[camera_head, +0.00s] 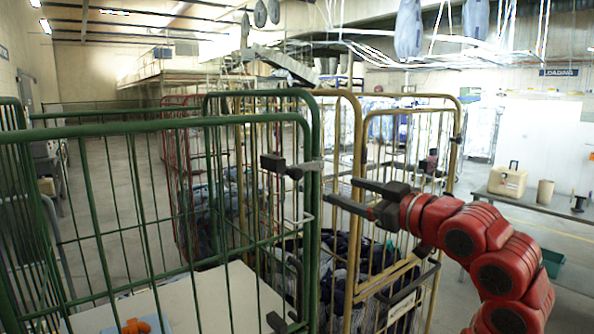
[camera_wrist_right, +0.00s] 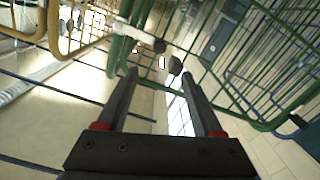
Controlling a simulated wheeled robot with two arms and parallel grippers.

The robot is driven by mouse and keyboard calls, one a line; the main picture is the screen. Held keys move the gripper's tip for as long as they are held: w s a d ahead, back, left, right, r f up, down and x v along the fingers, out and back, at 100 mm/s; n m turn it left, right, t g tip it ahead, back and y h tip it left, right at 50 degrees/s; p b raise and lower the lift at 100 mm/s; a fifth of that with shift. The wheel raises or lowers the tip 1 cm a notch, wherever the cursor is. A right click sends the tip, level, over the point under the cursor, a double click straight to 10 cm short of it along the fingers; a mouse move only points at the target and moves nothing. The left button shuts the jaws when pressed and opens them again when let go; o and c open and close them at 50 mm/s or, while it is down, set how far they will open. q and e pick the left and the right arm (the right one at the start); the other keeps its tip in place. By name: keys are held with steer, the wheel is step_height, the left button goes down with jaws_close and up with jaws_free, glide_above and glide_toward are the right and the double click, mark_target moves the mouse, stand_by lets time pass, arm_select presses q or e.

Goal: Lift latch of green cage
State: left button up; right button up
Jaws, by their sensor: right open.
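The green cage (camera_head: 205,120) stands at the left and front of the head view, its tall wire panels upright. Its latch (camera_head: 287,167), a dark block with a pale metal bar, sits on the right-hand corner post. In the right wrist view, the latch (camera_wrist_right: 147,38) shows as a pale bar with dark ends, just beyond the fingertips. My right gripper (camera_head: 341,190) is open and empty, its fingers pointing left toward the latch, apart from it. The open fingers also show in the wrist view (camera_wrist_right: 160,76). My left gripper is not in view.
A yellow cage (camera_head: 357,130) holding dark bags (camera_head: 372,255) stands close behind my right gripper. A red cage (camera_head: 170,160) is farther back. A bench (camera_head: 540,204) with a beige case (camera_head: 507,181) is at the right. A pale board (camera_head: 215,290) and orange item (camera_head: 134,326) lie inside the green cage.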

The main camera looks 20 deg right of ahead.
mark_target(299, 174)
steer(key=p+x, duration=0.5)
steer(key=x, duration=1)
steer(key=shift+w+a+r, duration=0.1)
steer(key=shift+w+a, duration=0.1)
steer(key=shift+w, duration=0.05)
steer(key=shift+w+a, duration=0.15)
steer(key=shift+w, duration=0.35)
jaws_close()
